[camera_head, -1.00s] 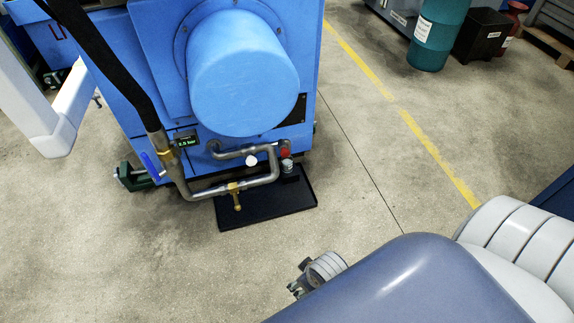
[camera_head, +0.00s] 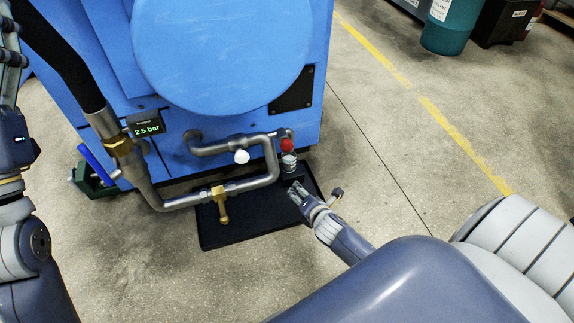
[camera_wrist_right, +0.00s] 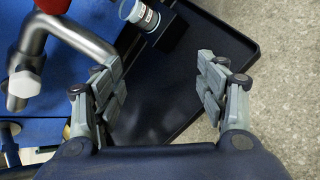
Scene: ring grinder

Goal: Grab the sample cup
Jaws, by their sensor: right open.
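The sample cup (camera_head: 289,161) is a small clear cup with a pale lid or rim, standing on a small black block below the red knob. It also shows at the top of the right wrist view (camera_wrist_right: 141,15), with a white label on its side. My right gripper (camera_head: 296,189) is open and empty, just in front of the cup. In the right wrist view its spread fingers (camera_wrist_right: 160,83) have only the black tray between them, and the cup lies beyond them. My left gripper (camera_head: 10,45) is partly cut off at the left edge, its jaws unclear.
A black drip tray (camera_head: 225,235) lies on the floor under the pipes. A bent steel pipe (camera_head: 262,182) with a brass tap (camera_head: 221,205) runs left of the cup. The blue machine (camera_head: 165,110) stands behind. Open floor (camera_head: 390,170) lies to the right.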

